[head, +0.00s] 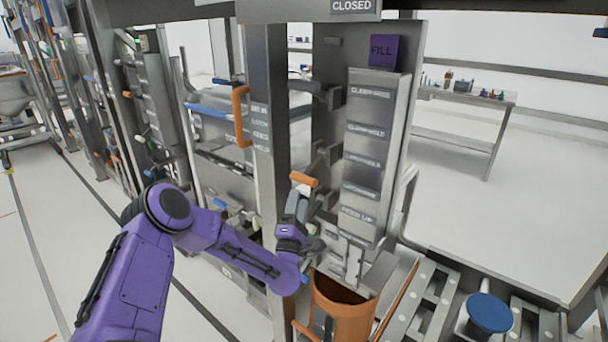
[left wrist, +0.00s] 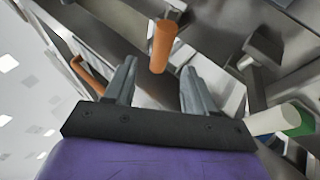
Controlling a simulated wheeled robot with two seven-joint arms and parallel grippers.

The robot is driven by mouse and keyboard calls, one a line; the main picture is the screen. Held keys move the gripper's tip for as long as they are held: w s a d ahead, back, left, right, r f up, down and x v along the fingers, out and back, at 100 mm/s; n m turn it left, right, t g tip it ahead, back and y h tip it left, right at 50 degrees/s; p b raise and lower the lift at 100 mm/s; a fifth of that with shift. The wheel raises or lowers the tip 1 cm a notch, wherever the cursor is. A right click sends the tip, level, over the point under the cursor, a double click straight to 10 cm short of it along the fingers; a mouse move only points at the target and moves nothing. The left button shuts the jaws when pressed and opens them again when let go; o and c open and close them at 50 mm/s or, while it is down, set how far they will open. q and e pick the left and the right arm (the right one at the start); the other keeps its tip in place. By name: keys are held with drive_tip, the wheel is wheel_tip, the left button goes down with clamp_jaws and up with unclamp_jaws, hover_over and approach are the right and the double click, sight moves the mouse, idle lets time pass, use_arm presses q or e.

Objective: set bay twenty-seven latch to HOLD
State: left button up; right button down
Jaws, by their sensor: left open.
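A short orange handle (head: 304,179) sticks out beside the steel post, just above my left gripper (head: 299,199). It also shows in the left wrist view as an orange cylinder (left wrist: 162,45). There it lies just beyond and between the tips of my open left gripper (left wrist: 160,74), with nothing held. I cannot tell whether the fingers touch it. No bay number is readable, so I cannot confirm that this handle is the bay twenty-seven latch. A label column (head: 261,128) on the post has small lettering that is hard to read. My right gripper is out of view.
A larger orange handle (head: 240,116) is on the post, up and left. A grey labelled panel (head: 366,155) stands right of the gripper, under a purple FILL sign (head: 383,51). An orange bin (head: 342,308) sits below, beside a roller conveyor (head: 433,297). Floor at left is mostly clear.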

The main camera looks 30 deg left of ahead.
sight(303, 183)
use_arm(q)
drive_tip(key=p+x, duration=0.2)
drive_tip(key=x, duration=0.5)
drive_tip(key=shift+w+a+r, duration=0.2)
drive_tip(key=shift+w+r, duration=0.05)
drive_tip(key=shift+w, duration=0.3)
clamp_jaws()
drive_tip(key=shift+d, duration=0.1)
